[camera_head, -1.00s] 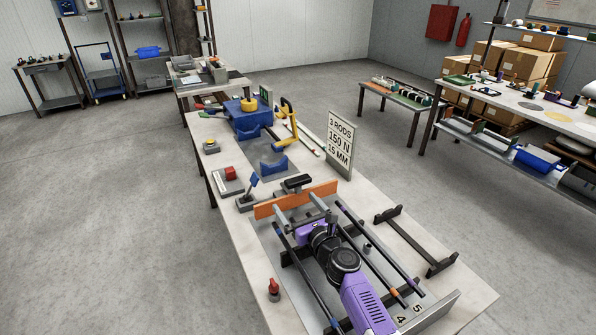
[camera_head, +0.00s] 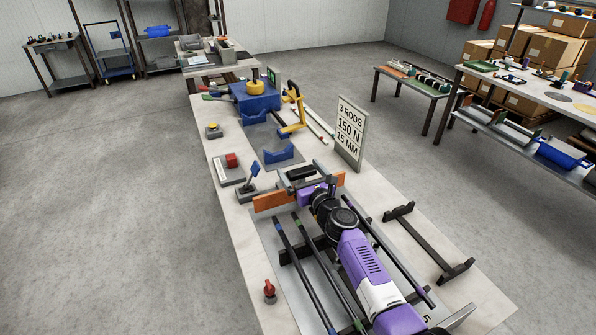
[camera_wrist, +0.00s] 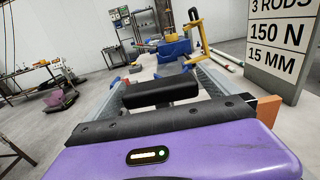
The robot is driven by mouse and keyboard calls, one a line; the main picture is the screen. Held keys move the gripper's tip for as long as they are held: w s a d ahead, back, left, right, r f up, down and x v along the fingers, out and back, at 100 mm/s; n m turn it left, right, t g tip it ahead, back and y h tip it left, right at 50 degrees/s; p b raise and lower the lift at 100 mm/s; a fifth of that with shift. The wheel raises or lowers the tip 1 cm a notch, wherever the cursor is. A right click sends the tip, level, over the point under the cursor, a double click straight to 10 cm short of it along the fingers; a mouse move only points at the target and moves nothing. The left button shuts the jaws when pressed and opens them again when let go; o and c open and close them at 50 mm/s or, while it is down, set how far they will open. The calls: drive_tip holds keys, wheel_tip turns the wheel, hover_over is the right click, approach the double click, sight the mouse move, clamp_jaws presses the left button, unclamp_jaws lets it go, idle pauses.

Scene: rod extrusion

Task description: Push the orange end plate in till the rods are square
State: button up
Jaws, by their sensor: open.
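The orange end plate (camera_head: 272,200) stands upright across the far end of the rods, its middle hidden behind my gripper. Its black handle (camera_head: 300,172) is on the far side and shows in the wrist view (camera_wrist: 160,90). My gripper (camera_head: 304,174) is over the plate, open, with one grey finger on each side of the handle; I cannot tell whether they touch it. Three dark rods run toward me: a blue-banded left rod (camera_head: 301,263), a green-banded one (camera_head: 322,262) and a right rod (camera_head: 390,250). My purple arm covers part of the space between them.
A sign (camera_head: 349,133) reading 3 rods, 150 N, 15 mm stands right of the plate. A blue flag stand (camera_head: 250,180), a red button box (camera_head: 231,163) and a blue cradle (camera_head: 279,152) lie beyond. A black bracket frame (camera_head: 428,242) lies at right, a red-topped piece (camera_head: 269,290) at left.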

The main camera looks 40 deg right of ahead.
drive_tip(key=shift+x, duration=0.9)
drive_tip(key=c, duration=2)
drive_tip(key=shift+s+a, duration=0.2)
drive_tip(key=shift+s, duration=0.2)
drive_tip(key=p+v, duration=0.3)
drive_tip(key=v, duration=0.6)
drive_tip(key=shift+p, duration=0.35)
drive_tip(key=shift+s, duration=0.2)
drive_tip(key=shift+f, duration=0.1)
drive_tip(key=o, duration=2)
drive_tip(key=shift+s, duration=0.1)
